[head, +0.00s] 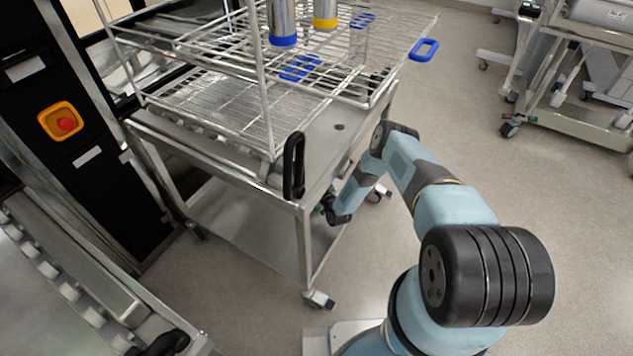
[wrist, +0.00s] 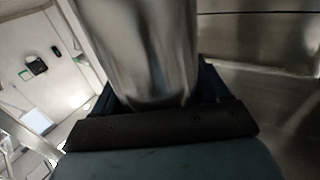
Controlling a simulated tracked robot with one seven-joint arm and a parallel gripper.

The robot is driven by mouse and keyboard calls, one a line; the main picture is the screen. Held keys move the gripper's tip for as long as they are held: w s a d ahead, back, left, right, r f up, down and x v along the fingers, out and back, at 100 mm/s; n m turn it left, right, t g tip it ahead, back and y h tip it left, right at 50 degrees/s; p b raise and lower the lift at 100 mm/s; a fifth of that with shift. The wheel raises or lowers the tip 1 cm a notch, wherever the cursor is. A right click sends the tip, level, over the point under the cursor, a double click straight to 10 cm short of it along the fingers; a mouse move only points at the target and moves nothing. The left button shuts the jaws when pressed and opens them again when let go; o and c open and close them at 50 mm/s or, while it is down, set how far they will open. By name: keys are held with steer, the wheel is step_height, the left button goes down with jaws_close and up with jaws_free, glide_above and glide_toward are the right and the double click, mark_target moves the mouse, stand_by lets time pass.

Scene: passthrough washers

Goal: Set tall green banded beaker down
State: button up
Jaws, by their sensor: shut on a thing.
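A shiny metal beaker (wrist: 145,45) fills the upper middle of the wrist view, between the dark jaws of my gripper (wrist: 155,95). My gripper is shut on it. No green band shows in the wrist view; the ends of the beaker are out of sight. In the head view my arm reaches to the front right side of the steel cart (head: 250,195), low beside the leg and below the top. My gripper is mostly hidden there behind the cart's edge and leg, with only a small dark and green patch showing. I cannot tell whether the beaker touches a surface.
A wire rack (head: 210,110) stands on the cart. A blue-banded beaker (head: 283,25) and a yellow-banded beaker (head: 325,12) stand on its upper level. The cart's lower shelf (head: 235,215) looks bare. Another cart (head: 570,120) stands at the back right, with open floor (head: 530,210) between.

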stand_by(0.3)
steer(key=o, duration=1.6)
steer(key=shift+o, duration=0.2)
steer(key=shift+d, duration=0.1)
steer(key=v, duration=1.2)
